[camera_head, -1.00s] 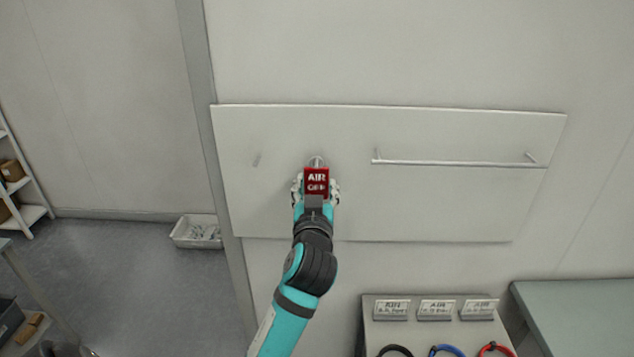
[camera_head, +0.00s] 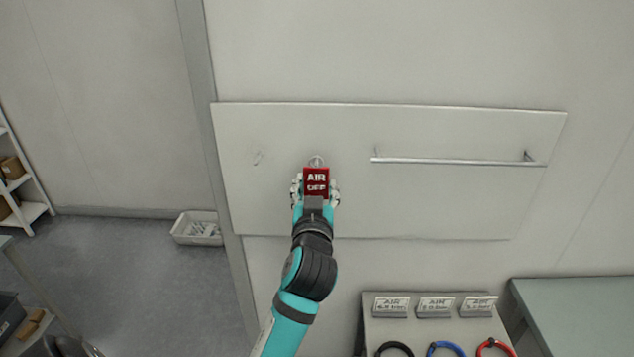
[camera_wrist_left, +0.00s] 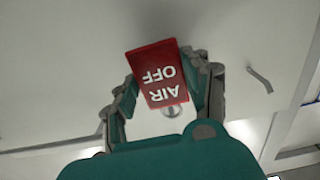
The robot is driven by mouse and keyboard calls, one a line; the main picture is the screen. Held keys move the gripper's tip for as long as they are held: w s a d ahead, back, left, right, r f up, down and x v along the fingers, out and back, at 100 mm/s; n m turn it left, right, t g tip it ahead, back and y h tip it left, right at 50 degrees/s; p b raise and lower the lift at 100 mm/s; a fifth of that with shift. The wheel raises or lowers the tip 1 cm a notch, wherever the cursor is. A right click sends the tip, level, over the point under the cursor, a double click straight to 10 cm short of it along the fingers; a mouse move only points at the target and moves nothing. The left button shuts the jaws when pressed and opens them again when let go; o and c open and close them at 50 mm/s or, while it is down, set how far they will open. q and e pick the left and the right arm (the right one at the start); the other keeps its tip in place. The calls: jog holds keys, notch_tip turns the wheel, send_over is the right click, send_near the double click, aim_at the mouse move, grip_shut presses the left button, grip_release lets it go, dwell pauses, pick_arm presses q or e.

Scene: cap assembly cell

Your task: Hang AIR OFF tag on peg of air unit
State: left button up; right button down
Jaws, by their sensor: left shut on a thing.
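The red AIR OFF tag (camera_head: 316,181) is upright in front of a white wall panel (camera_head: 450,205), its white letters facing the head camera. A metal ring (camera_head: 317,161) stands at its top. My left gripper (camera_head: 316,190) is shut on the tag, with fingers at both sides. In the left wrist view the tag (camera_wrist_left: 157,74) appears upside down between the fingers, the ring (camera_wrist_left: 172,111) below it. A small peg (camera_head: 257,158) projects from the panel, left of the tag and apart from it; it also shows in the wrist view (camera_wrist_left: 260,78). No separate air unit can be made out.
A metal rail (camera_head: 455,161) runs along the panel's right half. Below right, a grey stand (camera_head: 385,331) carries three AIR labels and black, blue and red rings. A grey bin (camera_head: 197,239) sits on the floor at left. The panel around the peg is clear.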

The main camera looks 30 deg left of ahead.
aim_at(316, 186)
pick_arm(q)
jog(key=shift+v, duration=2.2)
jog(key=s+d+f+m+t+h+b, duration=0.2)
jog(key=s+d+f+m+h, duration=0.4)
jog(key=s+d+f+h, duration=0.3)
jog(key=s+d+f+b, duration=0.1)
jog(key=s+d+f, duration=0.2)
jog(key=f, duration=0.3)
jog(key=shift+s+d+f+t, duration=0.15)
jog(key=shift+s+f+t, duration=0.15)
jog(key=shift+s, duration=0.25)
